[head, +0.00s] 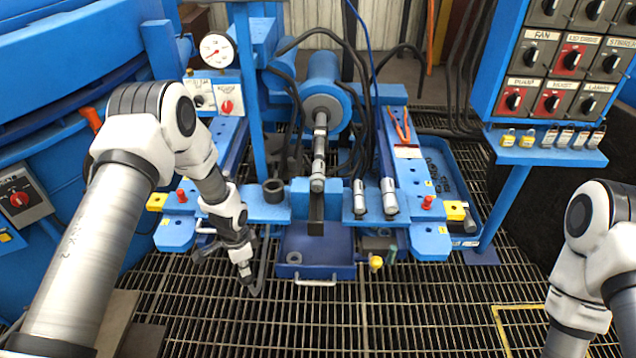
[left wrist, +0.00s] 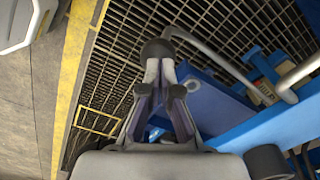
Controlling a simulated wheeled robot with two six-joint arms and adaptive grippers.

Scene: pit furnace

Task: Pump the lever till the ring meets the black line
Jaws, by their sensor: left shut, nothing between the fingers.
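The lever (head: 264,258) is a bent grey rod low in front of the blue press, just right of my left gripper in the head view. In the left wrist view the lever (left wrist: 220,60) ends in a dark round knob (left wrist: 157,48). My left gripper (head: 252,288) points down and is shut and empty. In the left wrist view its fingertips (left wrist: 160,72) lie right at the knob; whether they touch it I cannot tell. A ring and a black line are too small to make out. My right gripper is out of view.
A blue drawer tray (head: 316,272) with a handle sits right of the lever. A yellow-knobbed valve (head: 376,262) stands beyond it. A round gauge (head: 216,50) stands at upper left, a switch panel (head: 560,60) at upper right. The grating floor (head: 400,320) in front is open.

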